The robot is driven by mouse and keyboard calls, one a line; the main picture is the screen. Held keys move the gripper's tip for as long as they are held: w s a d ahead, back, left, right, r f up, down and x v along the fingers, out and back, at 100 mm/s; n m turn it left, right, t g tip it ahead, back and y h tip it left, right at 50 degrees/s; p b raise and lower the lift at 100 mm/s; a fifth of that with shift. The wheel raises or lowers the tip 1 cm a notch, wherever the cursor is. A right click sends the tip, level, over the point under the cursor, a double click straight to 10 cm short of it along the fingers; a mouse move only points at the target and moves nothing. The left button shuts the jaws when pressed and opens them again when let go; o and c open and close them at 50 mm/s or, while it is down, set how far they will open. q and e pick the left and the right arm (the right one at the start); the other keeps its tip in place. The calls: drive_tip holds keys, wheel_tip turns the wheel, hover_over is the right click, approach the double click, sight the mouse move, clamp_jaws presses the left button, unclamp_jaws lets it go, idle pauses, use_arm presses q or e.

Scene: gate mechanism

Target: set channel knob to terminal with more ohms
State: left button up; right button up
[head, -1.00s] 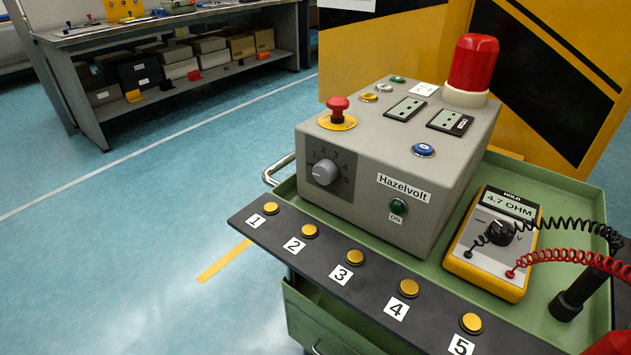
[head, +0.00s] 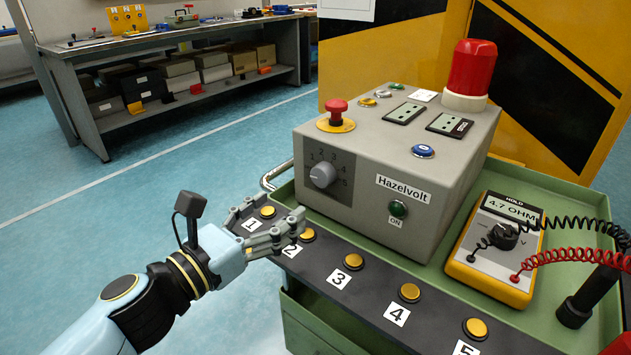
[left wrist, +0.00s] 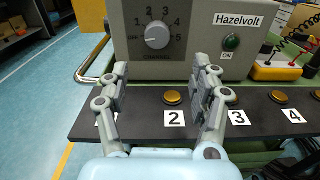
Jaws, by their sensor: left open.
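The channel knob (head: 322,175) is a round grey dial on the front of the grey Hazelvolt box (head: 400,165), with numbers around it. It also shows in the left wrist view (left wrist: 157,36), between and beyond my fingers. The yellow multimeter (head: 492,250) reads 4.7 OHM with HOLD above. The numbered terminals, gold buttons such as terminal 2 (head: 306,235) and terminal 3 (head: 354,262), line a dark strip. My left gripper (head: 285,232) is open and empty over the strip near terminals 1 and 2, short of the knob. My right gripper is not in view.
A red mushroom button (head: 337,110) and a red beacon (head: 470,70) stand on top of the box. The box sits on a green cart (head: 545,200) with a metal handle at its left. A black probe stands at the right. Open floor lies to the left.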

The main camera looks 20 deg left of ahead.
sight(319, 180)
use_arm(q)
drive_tip(key=shift+w+n, duration=0.3)
drive_tip(key=shift+w, duration=0.2)
drive_tip(key=p+x, duration=0.1)
drive_tip(key=x, duration=0.7)
drive_tip(key=shift+w+d, duration=0.1)
drive_tip(key=shift+w, duration=0.25)
drive_tip(key=shift+w+d, duration=0.2)
drive_tip(key=shift+w, duration=0.35)
drive_tip(key=shift+f, duration=0.1)
drive_tip(key=c, duration=1.2)
drive_tip(key=shift+o, duration=0.2)
